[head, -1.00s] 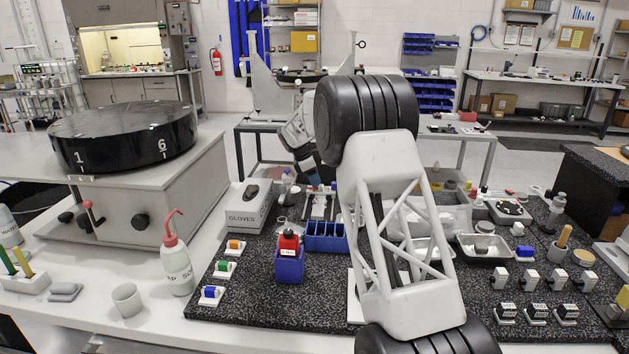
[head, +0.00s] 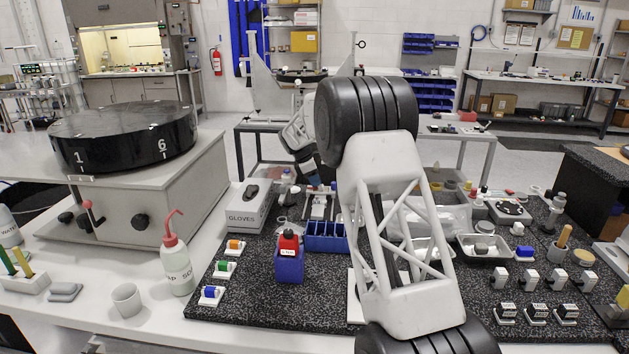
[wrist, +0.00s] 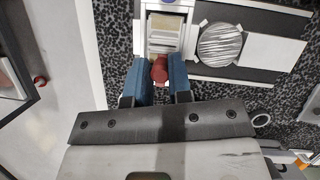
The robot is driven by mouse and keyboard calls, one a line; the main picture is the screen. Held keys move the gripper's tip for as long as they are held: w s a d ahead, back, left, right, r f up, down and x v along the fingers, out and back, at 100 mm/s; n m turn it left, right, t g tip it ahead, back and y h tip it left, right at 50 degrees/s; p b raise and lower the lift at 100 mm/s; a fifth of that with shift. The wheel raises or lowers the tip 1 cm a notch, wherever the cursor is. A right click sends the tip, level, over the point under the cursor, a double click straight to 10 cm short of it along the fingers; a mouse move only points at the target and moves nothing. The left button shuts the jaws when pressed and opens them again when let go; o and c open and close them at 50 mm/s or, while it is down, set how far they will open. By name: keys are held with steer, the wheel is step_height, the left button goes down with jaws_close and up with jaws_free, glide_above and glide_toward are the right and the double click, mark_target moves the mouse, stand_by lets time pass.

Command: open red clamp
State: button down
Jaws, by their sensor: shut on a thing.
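In the wrist view, a red knob-like part of the clamp (wrist: 159,70) lies between the blue fingertips of my gripper (wrist: 159,78). The fingers are shut on this red part, one on each side. Just beyond it is a pale block on a white and dark fixture, beside a round shiny mirror disc (wrist: 221,44). The clamp cannot be made out there.
A blue rack (head: 325,243) and a blue box holding a red-capped bottle (head: 289,266) stand on the speckled mat. A glove box (head: 246,214) is to their left. Another red round part (wrist: 40,80) lies left in the wrist view.

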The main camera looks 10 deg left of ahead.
steer(key=m, duration=0.2)
steer(key=m+g, duration=0.1)
steer(key=m, duration=0.1)
steer(key=shift+s+a+g, duration=0.1)
steer(key=shift+s+g, duration=0.2)
steer(key=shift+s, duration=0.1)
steer(key=m, duration=0.1)
steer(key=m+g, duration=0.1)
steer(key=m, duration=0.2)
steer(key=shift+s+a+m+g, duration=0.3)
steer(key=shift+s+m+g, duration=0.05)
steer(key=shift+m+g, duration=0.05)
steer(key=m, duration=0.1)
steer(key=m+y, duration=0.1)
steer(key=m, duration=0.1)
steer(key=m+g, duration=0.1)
steer(key=shift+s+a+m+y, duration=0.2)
steer(key=shift+a+m+y, duration=0.1)
steer(key=shift+a, duration=0.05)
steer(key=shift+s+a+m+g+y, duration=0.15)
steer(key=shift+m+y, duration=0.1)
steer(key=shift+m, duration=0.5)
steer(key=shift+w+a+m+g+y, duration=0.1)
steer(key=shift+m+y, duration=0.1)
steer(key=shift+m, duration=0.5)
steer(key=shift+s+a+m+g+y, duration=0.15)
steer(key=shift+m+y, duration=0.1)
steer(key=shift+m, duration=0.5)
steer(key=shift+w, duration=0.1)
